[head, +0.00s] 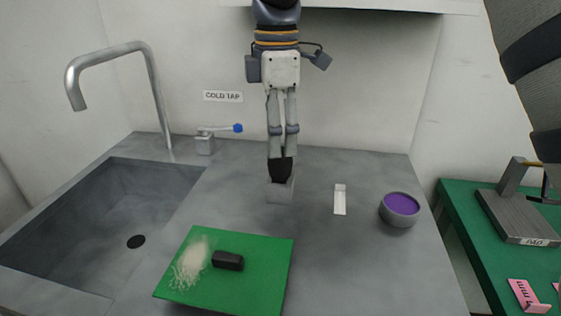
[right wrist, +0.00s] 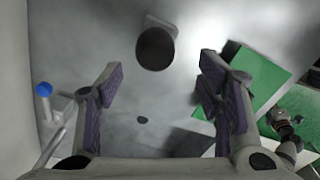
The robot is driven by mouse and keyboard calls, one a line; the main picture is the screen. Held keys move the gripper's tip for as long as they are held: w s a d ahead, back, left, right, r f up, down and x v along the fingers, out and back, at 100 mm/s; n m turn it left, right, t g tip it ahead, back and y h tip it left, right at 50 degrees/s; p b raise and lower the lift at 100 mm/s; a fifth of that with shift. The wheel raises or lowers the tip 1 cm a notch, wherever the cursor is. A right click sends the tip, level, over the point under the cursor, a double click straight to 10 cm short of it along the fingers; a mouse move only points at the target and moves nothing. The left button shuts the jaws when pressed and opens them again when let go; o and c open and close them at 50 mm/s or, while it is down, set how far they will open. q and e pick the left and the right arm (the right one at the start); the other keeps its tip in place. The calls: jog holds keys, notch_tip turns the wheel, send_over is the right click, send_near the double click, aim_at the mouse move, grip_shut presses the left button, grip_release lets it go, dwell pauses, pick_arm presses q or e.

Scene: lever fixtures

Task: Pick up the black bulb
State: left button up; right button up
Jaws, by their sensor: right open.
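The black bulb (head: 281,171) stands on a small grey block (head: 280,191) on the counter, near the middle of the head view. It is a dark, round-ended piece in the right wrist view (right wrist: 155,48). My right gripper (head: 282,150) comes down from above, with its fingertips at the bulb's top in the head view. In the right wrist view its fingers are spread apart, with nothing held. The bulb shows ahead of the gap between them; whether they touch it cannot be told. My left gripper does not clearly show.
A sink (head: 100,215) with a faucet (head: 150,85) and a blue-tipped cold tap lever (head: 237,128) lie left. A green board (head: 265,265) holds pale shreds and a black block (head: 228,260). Right are a white strip (head: 340,199) and a purple-topped grey bowl (head: 400,209).

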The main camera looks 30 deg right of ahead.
aim_at(280, 160)
jog(key=f, duration=0.6)
jog(key=shift+w+d+f, duration=0.15)
jog(key=shift+d+f, duration=0.05)
jog(key=shift+d, duration=0.15)
jog(key=c, duration=1.2)
